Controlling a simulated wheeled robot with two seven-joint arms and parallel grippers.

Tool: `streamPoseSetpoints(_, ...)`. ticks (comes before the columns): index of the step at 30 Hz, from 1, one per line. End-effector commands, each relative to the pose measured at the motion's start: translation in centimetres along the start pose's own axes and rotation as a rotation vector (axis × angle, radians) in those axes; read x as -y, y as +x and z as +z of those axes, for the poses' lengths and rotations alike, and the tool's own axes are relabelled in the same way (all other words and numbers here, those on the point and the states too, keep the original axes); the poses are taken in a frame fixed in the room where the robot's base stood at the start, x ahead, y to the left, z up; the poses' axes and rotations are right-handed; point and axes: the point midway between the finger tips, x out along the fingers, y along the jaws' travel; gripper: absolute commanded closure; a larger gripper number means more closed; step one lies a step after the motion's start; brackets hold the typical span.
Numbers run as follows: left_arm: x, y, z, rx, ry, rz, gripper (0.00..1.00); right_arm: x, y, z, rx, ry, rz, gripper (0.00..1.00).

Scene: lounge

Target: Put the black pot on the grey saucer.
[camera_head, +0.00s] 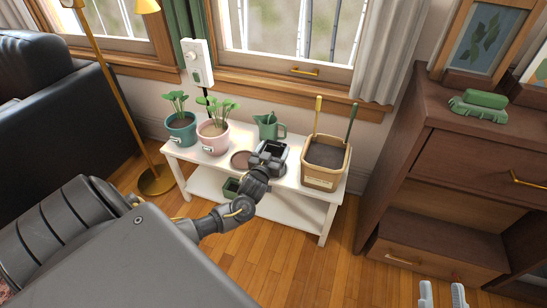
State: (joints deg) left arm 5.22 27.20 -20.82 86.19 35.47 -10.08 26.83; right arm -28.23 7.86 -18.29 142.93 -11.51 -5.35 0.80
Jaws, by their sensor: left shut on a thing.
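My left gripper (266,162) is over the white bench, shut on the black pot (276,148), of which only the dark top shows behind the fingers. A light grey edge shows beside and under the pot; it may be the grey saucer (283,168), mostly hidden by my gripper. I cannot tell whether the pot touches it. A brown saucer (241,160) lies bare just left of my gripper. My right gripper (442,295) is at the bottom right edge, its fingertips apart and empty.
The white bench (183,157) also bears a teal pot (181,128) and a pink pot (213,137) with plants, a green watering can (269,126) and a tan soil box (325,165) with tools. A brown dresser (445,170) stands right.

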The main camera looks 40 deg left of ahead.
Motion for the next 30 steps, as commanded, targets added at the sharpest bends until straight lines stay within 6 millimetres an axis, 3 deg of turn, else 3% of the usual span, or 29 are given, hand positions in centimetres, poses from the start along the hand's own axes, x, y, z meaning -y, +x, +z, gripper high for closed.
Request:
streamPoseSetpoints(9,0.3,0.9,1.2,0.000,0.000,0.000,0.48,-0.8,0.1,-0.8,-0.092,-0.006,0.023,0.64)
streamPoseSetpoints(18,0.4,1.3,4.5,0.000,-0.001,0.000,0.48,-2.3,-0.6,-3.3,-0.336,-0.025,0.069,0.64)
streamPoseSetpoints(30,0.4,1.2,4.8,-0.001,-0.001,0.000,0.48,-2.6,-0.8,-3.9,-0.382,-0.029,0.077,0.64)
